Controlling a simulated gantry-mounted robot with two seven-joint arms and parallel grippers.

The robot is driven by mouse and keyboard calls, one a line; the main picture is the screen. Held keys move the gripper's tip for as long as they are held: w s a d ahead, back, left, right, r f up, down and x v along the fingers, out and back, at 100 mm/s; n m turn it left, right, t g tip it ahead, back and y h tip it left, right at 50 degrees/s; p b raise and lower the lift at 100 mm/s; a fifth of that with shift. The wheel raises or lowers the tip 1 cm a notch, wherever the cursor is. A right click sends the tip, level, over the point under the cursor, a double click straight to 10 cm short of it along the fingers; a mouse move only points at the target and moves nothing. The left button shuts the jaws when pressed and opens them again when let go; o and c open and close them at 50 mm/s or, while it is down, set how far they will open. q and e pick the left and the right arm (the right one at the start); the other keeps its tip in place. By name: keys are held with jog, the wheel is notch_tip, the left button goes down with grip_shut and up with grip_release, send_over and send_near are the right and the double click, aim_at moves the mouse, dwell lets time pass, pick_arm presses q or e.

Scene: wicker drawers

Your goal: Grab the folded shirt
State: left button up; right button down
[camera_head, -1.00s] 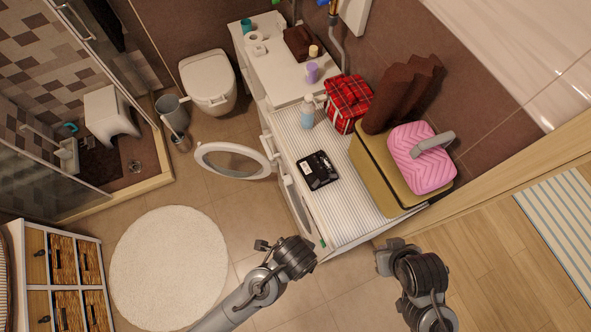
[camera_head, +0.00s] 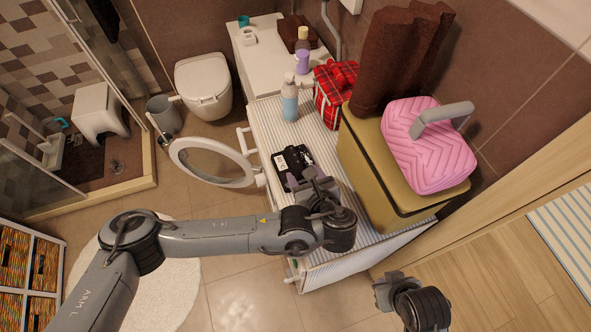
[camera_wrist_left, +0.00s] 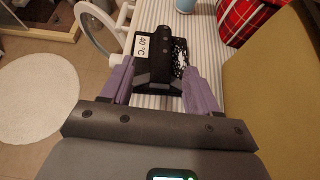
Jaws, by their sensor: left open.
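The folded shirt appears to be the black bundle (camera_head: 283,157) with a white label, lying on the striped top (camera_head: 262,122) of the washing machine. In the left wrist view the dark bundle (camera_wrist_left: 155,73) bears a "40°C" label and a black-and-white patch. My left gripper (camera_head: 304,180) is open above the near part of the bundle. In the left wrist view its purple fingers (camera_wrist_left: 160,78) stand apart, one on each side of the bundle. I cannot tell if they touch it. Part of my right arm shows at the bottom right of the head view; its fingers cannot be made out.
A blue bottle (camera_head: 290,100) and a red plaid bag (camera_head: 333,92) stand behind the bundle. A tan box (camera_head: 372,175) with a pink case (camera_head: 432,150) and brown cloth (camera_head: 398,55) on it stands close on the right. The round washer door (camera_head: 213,183) hangs open on the left.

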aim_at(296, 158)
pick_arm(q)
jog(key=shift+w+d+r+b+x, duration=0.1)
jog(key=shift+b+x, duration=0.1)
jog(key=shift+x, duration=1.5)
jog(key=shift+w+d+r+b+x, duration=0.1)
jog(key=shift+b+x, duration=0.1)
jog(key=shift+x, duration=1.5)
jog(key=shift+w+d+r+b+x, duration=0.1)
jog(key=shift+b+x, duration=0.1)
jog(key=shift+x, duration=1.5)
jog(key=shift+s, duration=0.1)
grip_shut()
